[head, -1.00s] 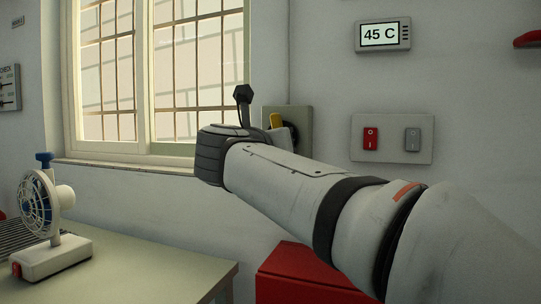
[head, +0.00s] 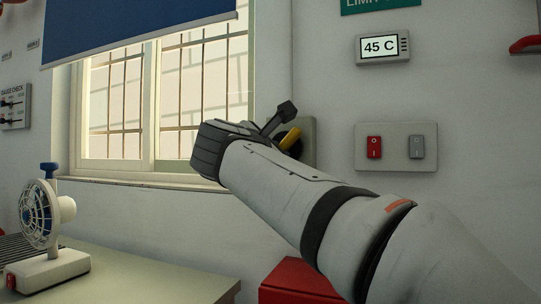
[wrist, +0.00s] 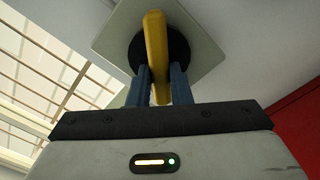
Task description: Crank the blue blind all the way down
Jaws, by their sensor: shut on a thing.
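The blue blind (head: 140,27) covers the visible top of the window in the head view, and its bottom edge is above the barred panes. The crank has a yellow handle (head: 291,139) on a pale wall plate (head: 308,150) right of the window. In the wrist view the yellow handle (wrist: 156,50) crosses a round black hub (wrist: 178,52) on the plate (wrist: 110,38). My gripper (wrist: 160,88) is shut on the yellow handle, with one blue finger on each side. In the head view my arm hides the fingers and part of the plate.
A bench (head: 150,278) with a small fan (head: 45,225) stands at the lower left. A red box (head: 292,282) is below my arm. A switch plate (head: 395,160) and a 45 C display (head: 383,47) are on the wall to the right.

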